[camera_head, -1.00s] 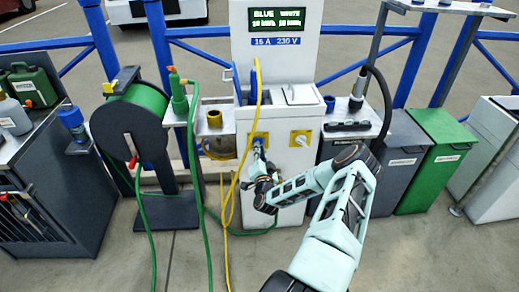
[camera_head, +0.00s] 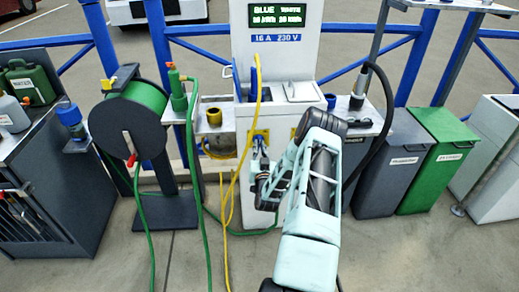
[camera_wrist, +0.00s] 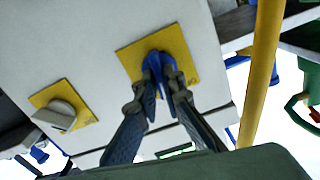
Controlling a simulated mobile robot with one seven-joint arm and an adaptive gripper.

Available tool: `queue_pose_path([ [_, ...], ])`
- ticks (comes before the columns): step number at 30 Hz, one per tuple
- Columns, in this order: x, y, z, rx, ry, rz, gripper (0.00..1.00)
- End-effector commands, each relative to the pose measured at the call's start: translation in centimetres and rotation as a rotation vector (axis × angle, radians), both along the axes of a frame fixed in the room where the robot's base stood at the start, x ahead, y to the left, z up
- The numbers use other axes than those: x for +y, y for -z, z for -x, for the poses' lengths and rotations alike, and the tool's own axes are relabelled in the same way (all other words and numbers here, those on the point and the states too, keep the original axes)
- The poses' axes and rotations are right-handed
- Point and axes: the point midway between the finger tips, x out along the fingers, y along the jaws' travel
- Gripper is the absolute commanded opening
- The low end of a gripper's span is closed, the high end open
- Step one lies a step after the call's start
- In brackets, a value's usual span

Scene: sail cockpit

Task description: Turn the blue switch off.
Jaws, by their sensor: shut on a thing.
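The blue switch (camera_wrist: 155,63) sits on a yellow plate (camera_wrist: 186,70) on the white pedestal's front. My gripper (camera_wrist: 164,82) is shut on its handle, one finger on each side, in the wrist view. The fingers hide part of the handle, and I cannot tell its exact turn.
A second, pale switch (camera_wrist: 62,112) on its own yellow plate is beside the blue one. A yellow hose (camera_head: 240,165) hangs close left of my gripper. A green hose reel (camera_head: 135,115) stands left; grey (camera_head: 390,165) and green (camera_head: 440,160) bins stand right.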

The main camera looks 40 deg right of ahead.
Motion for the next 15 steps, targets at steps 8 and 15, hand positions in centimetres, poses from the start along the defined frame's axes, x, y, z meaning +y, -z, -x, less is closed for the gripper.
queue_pose_path([
  [8,0.16,0.2,-0.17,0.135,-0.002,0.228,0.0],
  [15,0.21,0.28,-0.2,0.253,-0.002,0.423,0.0],
])
